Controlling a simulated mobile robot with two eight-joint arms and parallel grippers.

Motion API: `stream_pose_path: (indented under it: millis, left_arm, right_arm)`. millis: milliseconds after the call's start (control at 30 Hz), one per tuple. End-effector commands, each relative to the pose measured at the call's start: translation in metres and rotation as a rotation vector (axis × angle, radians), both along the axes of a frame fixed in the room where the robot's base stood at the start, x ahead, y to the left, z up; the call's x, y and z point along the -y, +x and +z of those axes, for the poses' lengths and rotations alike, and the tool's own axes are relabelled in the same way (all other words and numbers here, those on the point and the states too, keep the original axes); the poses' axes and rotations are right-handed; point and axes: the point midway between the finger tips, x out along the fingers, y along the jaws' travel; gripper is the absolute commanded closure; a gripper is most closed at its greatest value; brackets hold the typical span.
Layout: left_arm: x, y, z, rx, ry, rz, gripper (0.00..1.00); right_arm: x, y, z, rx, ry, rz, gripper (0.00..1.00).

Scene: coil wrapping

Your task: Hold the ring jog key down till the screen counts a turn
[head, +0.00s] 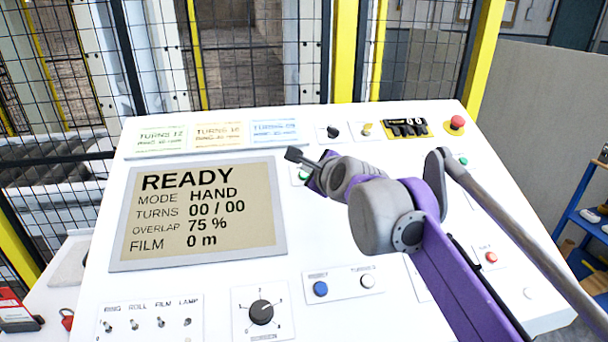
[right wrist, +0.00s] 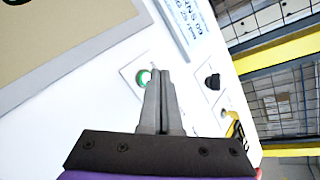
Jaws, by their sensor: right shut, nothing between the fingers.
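A green button (head: 303,174) sits right of the screen, partly behind my right gripper (head: 293,156). In the right wrist view the green button (right wrist: 144,77) shows just left of the fingertips (right wrist: 160,74). The fingers are shut and empty, and I cannot tell whether they touch the panel. No label that I can read names the ring jog key, so I cannot tell which key it is. My left gripper is not in view.
Blue (head: 320,289) and white (head: 368,281) buttons sit below the arm, beside a rotary knob (head: 261,312). Several toggle switches (head: 160,323) line the lower left. A red emergency stop (head: 457,122) is at the top right. A mesh fence (head: 250,60) stands behind the panel.

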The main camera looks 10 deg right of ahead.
Motion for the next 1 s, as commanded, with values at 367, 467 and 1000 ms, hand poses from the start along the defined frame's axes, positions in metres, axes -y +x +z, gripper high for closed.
stream_pose_path:
  millis: [367, 467, 1000]
  left_arm:
    - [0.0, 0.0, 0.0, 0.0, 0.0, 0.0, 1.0]
    - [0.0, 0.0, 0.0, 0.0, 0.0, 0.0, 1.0]
    - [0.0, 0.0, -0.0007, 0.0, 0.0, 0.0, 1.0]
  right_arm:
    - [0.0, 0.0, 0.0, 0.0, 0.0, 0.0, 1.0]
    - [0.0, 0.0, 0.0, 0.0, 0.0, 0.0, 1.0]
    - [0.0001, 0.0037, -0.008, 0.0, 0.0, 0.0, 1.0]
